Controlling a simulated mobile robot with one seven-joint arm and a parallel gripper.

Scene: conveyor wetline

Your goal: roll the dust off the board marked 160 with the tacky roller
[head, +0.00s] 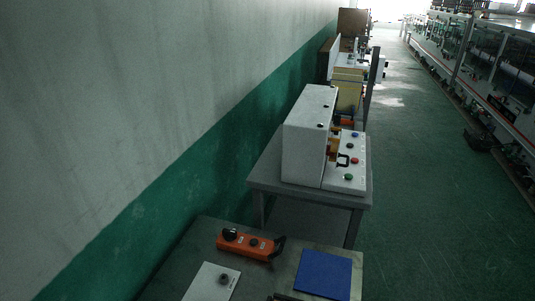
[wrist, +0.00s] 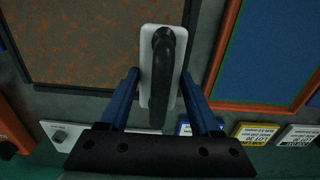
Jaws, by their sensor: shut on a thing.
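In the wrist view my gripper (wrist: 159,76) has its two blue fingers on either side of a tool with a black bar handle (wrist: 161,70) and a pale, rounded, oblong body (wrist: 147,88). It is shut on this tool; I cannot tell for sure that it is the tacky roller. A dark-framed board with a brown speckled face (wrist: 85,45) lies to the left, beneath the tool's edge. A blue board (wrist: 270,50) with an orange-brown frame lies to the right. I cannot read 160 on any board. My gripper is not visible in the head view.
A yellow tag (wrist: 254,133) and a white tag (wrist: 299,136) lie below the blue board; a blue tag is partly hidden. In the head view, an orange control box (head: 251,244) and a blue pad (head: 324,274) lie on the near table. A white machine (head: 308,135) stands beyond.

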